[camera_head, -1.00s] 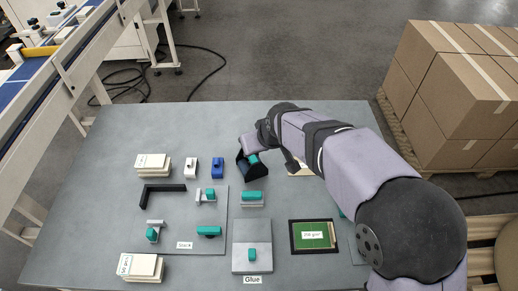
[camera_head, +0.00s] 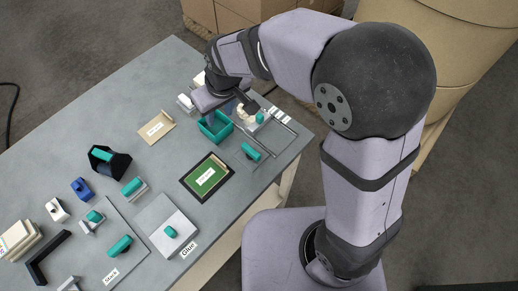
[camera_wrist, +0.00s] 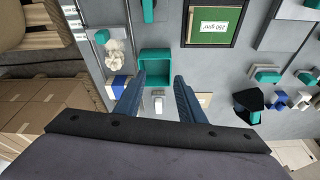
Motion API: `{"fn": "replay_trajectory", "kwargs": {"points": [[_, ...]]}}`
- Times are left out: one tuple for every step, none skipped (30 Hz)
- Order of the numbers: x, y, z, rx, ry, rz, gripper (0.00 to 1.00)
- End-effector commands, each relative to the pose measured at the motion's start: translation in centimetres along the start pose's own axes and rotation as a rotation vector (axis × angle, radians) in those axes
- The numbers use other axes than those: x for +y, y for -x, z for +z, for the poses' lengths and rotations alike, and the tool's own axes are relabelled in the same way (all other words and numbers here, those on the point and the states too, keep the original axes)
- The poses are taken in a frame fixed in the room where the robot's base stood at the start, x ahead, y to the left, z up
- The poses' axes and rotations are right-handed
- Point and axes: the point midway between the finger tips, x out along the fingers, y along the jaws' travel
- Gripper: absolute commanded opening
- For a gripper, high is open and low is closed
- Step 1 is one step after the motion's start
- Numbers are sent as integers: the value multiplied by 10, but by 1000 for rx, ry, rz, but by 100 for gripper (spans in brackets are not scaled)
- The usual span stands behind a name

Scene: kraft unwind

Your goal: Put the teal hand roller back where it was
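A black angled holder (camera_head: 119,166) stands on the grey table at the left of the head view. A teal-handled tool (camera_head: 101,153), which looks like the hand roller, lies in it. The holder also shows at the right in the wrist view (camera_wrist: 247,101). My gripper (camera_wrist: 160,77) is open, with two blue fingers apart and nothing between them. It is far from the holder, over the edge of an open teal bin (camera_wrist: 155,54). In the head view the bin (camera_head: 222,136) is partly hidden by my gripper.
Other teal-handled tools stand about, including one on a block (camera_head: 133,186) and one on the Glue plate (camera_head: 171,232). A black-framed green pad (camera_head: 207,178) lies mid-table. A pale crumpled heap (camera_wrist: 115,52) is beside the bin.

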Motion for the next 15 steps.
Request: {"fn": "replay_trajectory", "kwargs": {"points": [[35, 6, 32, -35, -97, 25, 36], [51, 9, 51, -57, -146, 37, 36], [68, 13, 75, -84, -209, 50, 36], [78, 15, 93, -103, -255, 60, 36], [87, 18, 111, -122, -298, 67, 36], [96, 21, 134, -147, -352, 75, 36], [102, 23, 150, -162, -390, 81, 36], [106, 25, 164, -176, -426, 85, 36], [109, 27, 182, -195, -468, 90, 36], [111, 28, 193, -207, -495, 93, 36], [112, 30, 203, -218, -519, 95, 36], [113, 31, 215, -230, -546, 98, 36], [113, 32, 222, -237, -564, 99, 36], [113, 32, 228, -243, -578, 100, 36], [113, 33, 234, -250, -593, 101, 36]]}}
